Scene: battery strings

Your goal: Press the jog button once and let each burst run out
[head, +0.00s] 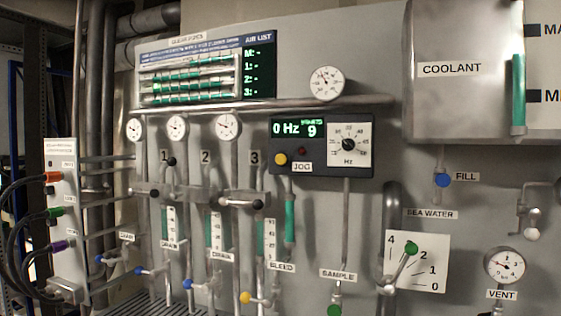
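The control box (322,146) is on the grey wall panel in the middle of the head view. A yellow button (281,159) sits at its lower left, beside the JOG label (301,167). Whether the button is pressed in cannot be told. A small dark red lamp (302,151) is right of the button and looks unlit. The green display (297,129) reads 0 Hz and 9, with small unclear text above the 9. A dial (348,144) marked Hz is at the right of the box. Neither gripper is in view.
A coolant tank (452,69) juts out at upper right. A pipe with a gauge (325,83) runs above the box. Numbered pipes with black-knobbed levers (242,203) are left below. A sea water valve plate (417,262) is lower right. Nothing blocks the view of the button.

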